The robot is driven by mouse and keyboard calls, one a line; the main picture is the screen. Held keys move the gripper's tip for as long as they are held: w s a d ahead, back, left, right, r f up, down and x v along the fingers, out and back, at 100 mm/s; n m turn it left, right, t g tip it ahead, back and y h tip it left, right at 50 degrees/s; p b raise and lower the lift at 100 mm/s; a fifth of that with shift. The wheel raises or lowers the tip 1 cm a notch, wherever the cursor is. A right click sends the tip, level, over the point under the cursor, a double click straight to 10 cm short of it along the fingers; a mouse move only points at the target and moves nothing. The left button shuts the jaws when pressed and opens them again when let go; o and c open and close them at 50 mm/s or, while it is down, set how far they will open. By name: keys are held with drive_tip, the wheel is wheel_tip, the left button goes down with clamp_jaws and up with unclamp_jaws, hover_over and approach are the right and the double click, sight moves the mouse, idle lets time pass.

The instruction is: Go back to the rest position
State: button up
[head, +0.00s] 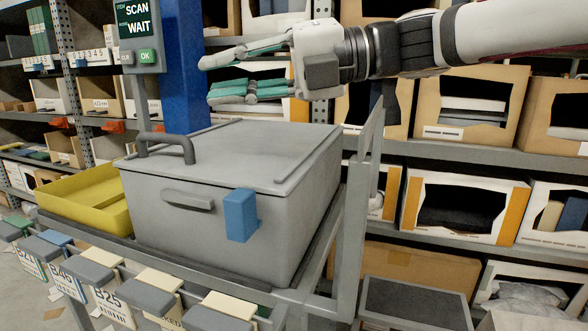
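My gripper (207,80) is in the head view at the top centre, at the end of my white arm, which reaches in from the upper right. Its fingers point left, with teal inner pads. The two fingers are apart with nothing between them, so it is open and empty. It appears above the grey lidded box (190,235), apart from it. The box's lid (235,150) is shut, with a dark handle at its left and a blue latch (240,215) on its front.
The box stands on a grey metal cart (347,240) beside a yellow tray (82,200). A blue post (185,75) carries a screen (137,25) reading "SCAN WAIT". Label tags (110,300) line the cart's front. Racks with cardboard bins (475,110) fill the back and right.

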drive_tip(key=w+d+r+m+t+h, duration=0.1)
drive_tip(key=w+d+r+m+t, duration=0.4)
drive_tip(key=w+d+m+t, duration=0.6)
drive_tip(key=s+d+f+m+t+h, duration=0.2)
drive_tip(key=d+f+m+h, duration=0.2)
drive_tip(key=d+m+h, duration=0.35)
drive_tip(key=s+d+f+m+t+h, duration=0.2)
drive_tip(key=d+f+m+t+h, duration=0.15)
drive_tip(key=d+m, duration=0.6)
drive_tip(key=s+d+f+m+g+h, duration=0.2)
drive_tip(key=s+f+m+g+h, duration=0.45)
drive_tip(key=s+f, duration=0.75)
drive_tip(key=s+a+f+m+g+y+p, duration=0.1)
drive_tip(key=s+f+m+g, duration=0.3)
drive_tip(key=s, duration=0.5)
drive_tip(key=s+a+f+m+g+y+p, duration=0.1)
drive_tip(key=s+a+f+m+g, duration=0.1)
drive_tip(key=s+f+g, duration=0.65)
wheel_tip(320, 180, up, 41)
drive_tip(key=t+p, duration=0.7)
drive_tip(key=p, duration=3)
drive_tip(key=shift+s, duration=0.4)
drive_tip(key=shift+d, duration=0.1)
